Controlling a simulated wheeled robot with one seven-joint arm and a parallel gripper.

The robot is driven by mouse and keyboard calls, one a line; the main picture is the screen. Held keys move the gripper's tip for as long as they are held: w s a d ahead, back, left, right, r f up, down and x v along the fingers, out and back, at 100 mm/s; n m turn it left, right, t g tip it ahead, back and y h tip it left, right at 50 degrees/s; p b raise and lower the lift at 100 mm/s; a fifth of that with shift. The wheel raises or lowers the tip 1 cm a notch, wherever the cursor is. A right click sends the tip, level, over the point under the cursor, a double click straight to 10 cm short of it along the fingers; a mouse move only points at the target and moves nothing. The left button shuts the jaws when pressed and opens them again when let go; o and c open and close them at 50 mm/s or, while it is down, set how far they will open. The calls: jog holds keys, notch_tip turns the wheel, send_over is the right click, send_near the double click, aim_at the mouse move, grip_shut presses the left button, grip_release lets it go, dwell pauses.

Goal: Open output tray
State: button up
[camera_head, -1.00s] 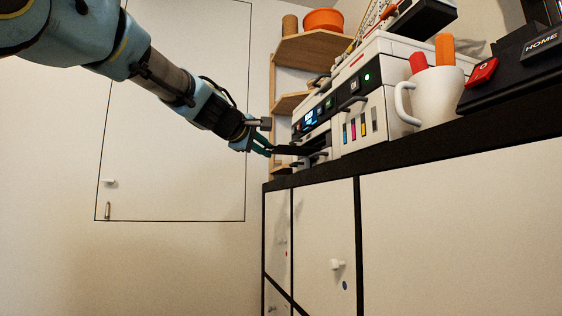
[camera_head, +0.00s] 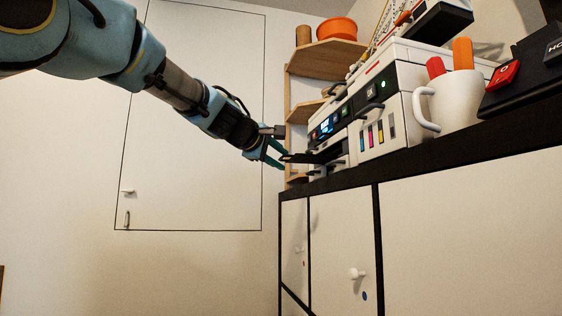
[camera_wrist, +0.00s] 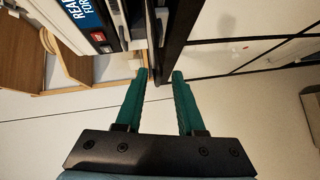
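The printer (camera_head: 388,88) is white with a dark front panel and stands on the dark counter. Its dark output tray (camera_head: 300,157) juts from the opening low on its left-facing front. My gripper (camera_head: 275,155), with green fingers, is just left of the tray's outer end. In the wrist view my gripper (camera_wrist: 159,76) has its two fingers apart. The end of a dark strip lies between or just beyond the tips; I cannot tell whether it is the tray or whether it touches them. The printer's lit display (camera_wrist: 82,12) shows at top left there.
A white mug (camera_head: 447,102) with red and orange items stands right of the printer, beside a black device with a red button (camera_head: 503,74). Wooden shelves (camera_head: 327,55) with an orange bowl (camera_head: 337,29) stand behind. The white cabinet (camera_head: 340,230) is below; free space lies left.

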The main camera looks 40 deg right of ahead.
jog(key=b+v, duration=0.2)
jog(key=v, duration=0.8)
jog(key=shift+b, duration=0.4)
jog(key=shift+f, duration=0.1)
jog(key=w+a+f+y, duration=0.3)
jog(key=w+a+f, duration=0.15)
jog(key=f, duration=0.55)
jog(key=w+a+f+m+y, duration=0.1)
jog(key=w+a+f+y, duration=0.15)
jog(key=a+f, duration=0.55)
jog(key=w+a+f+y, duration=0.3)
jog(key=w+f, duration=0.2)
jog(key=f, duration=0.7)
jog(key=s+a+f+m+g+y, duration=0.1)
jog(key=s+a+f+g+y, duration=0.15)
jog(key=a+f, duration=1)
jog(key=s+a+f+m+g+y, duration=0.2)
jog(key=s+a+f+y, duration=0.1)
jog(key=s+a+f, duration=0.8)
notch_tip(320, 180, down, 3)
jog(key=shift+a+f+y, duration=0.1)
jog(key=shift+a+y, duration=0.2)
